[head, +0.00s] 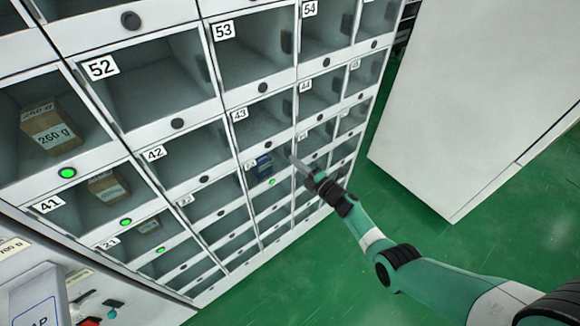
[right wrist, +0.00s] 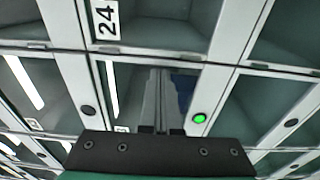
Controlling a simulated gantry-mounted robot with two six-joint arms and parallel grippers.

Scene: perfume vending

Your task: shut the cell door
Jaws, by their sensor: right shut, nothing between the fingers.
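A white wall of numbered cells (head: 185,123) fills the left and middle of the head view. One cell low in the wall holds a small dark blue box (head: 264,166) and has a lit green light (head: 272,182). My right gripper (head: 295,162) is shut and empty, its tips at the right side of this cell. In the right wrist view the shut fingers (right wrist: 158,105) point at a cell with a blue thing (right wrist: 183,92) inside and a green light (right wrist: 199,118). I cannot tell the door's angle or whether the fingers touch it. My left gripper is out of view.
Brown boxes (head: 49,130) stand in cells at the left, with green lights lit. A panel with a card reader (head: 40,300) is at the lower left. A large white cabinet (head: 470,90) stands at the right. Green floor (head: 400,205) is clear between.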

